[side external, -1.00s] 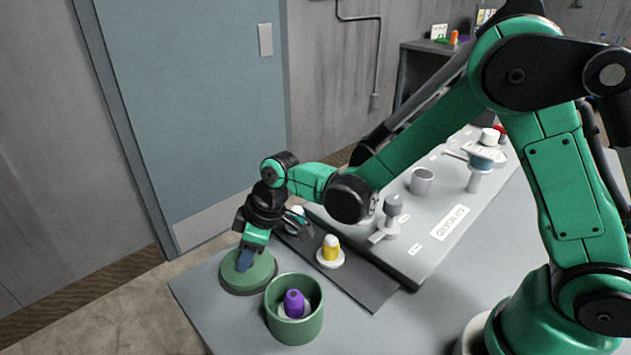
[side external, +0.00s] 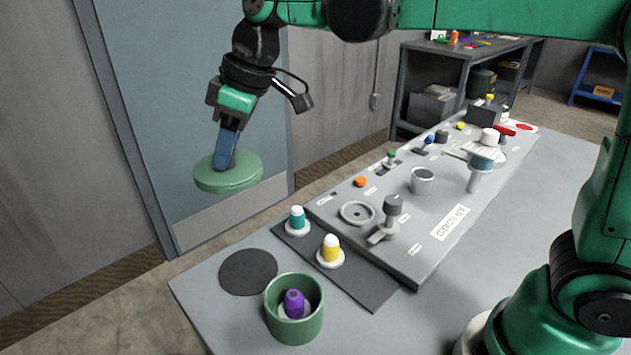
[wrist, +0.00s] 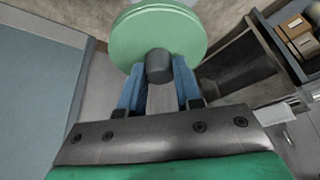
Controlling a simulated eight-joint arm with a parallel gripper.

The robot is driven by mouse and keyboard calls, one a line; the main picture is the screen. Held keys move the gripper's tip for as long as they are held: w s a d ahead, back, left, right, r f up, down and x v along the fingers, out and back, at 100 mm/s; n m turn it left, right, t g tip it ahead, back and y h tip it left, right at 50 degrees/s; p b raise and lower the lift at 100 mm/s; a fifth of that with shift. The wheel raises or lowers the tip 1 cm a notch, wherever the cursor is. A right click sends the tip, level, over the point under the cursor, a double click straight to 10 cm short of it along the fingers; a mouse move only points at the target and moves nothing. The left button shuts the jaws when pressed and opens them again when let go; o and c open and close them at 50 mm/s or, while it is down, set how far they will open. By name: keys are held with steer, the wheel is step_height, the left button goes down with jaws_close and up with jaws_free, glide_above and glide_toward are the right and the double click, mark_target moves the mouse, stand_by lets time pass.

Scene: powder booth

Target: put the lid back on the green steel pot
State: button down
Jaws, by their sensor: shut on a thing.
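The green pot (side external: 290,324) stands open on the table near its front edge. A purple-topped piece (side external: 294,303) with a pale base sits inside it. My gripper (side external: 223,165) is shut on the knob of the round green lid (side external: 228,180) and holds it in the air, well above the table and up and left of the pot. In the wrist view the grey knob (wrist: 159,66) is between my blue fingers (wrist: 158,92), with the lid (wrist: 160,33) beyond it.
A dark round mat (side external: 248,272) lies bare left of the pot. A yellow piece (side external: 330,251) and a teal piece (side external: 297,221) stand on a dark strip (side external: 345,280) behind the pot. A grey control panel (side external: 420,250) with knobs and levers is to the right.

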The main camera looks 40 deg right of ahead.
steer(key=shift+s+r, duration=0.2)
steer(key=shift+r, duration=0.05)
steer(key=s+f, duration=0.7)
steer(key=s, duration=0.4)
steer(key=shift+s+f, duration=0.15)
steer(key=shift+f, duration=1.45)
steer(key=shift+s+f, duration=0.15)
steer(key=shift+f, duration=1.45)
steer(key=shift+f, duration=0.15)
steer(key=shift+c, duration=0.2)
jaws_free()
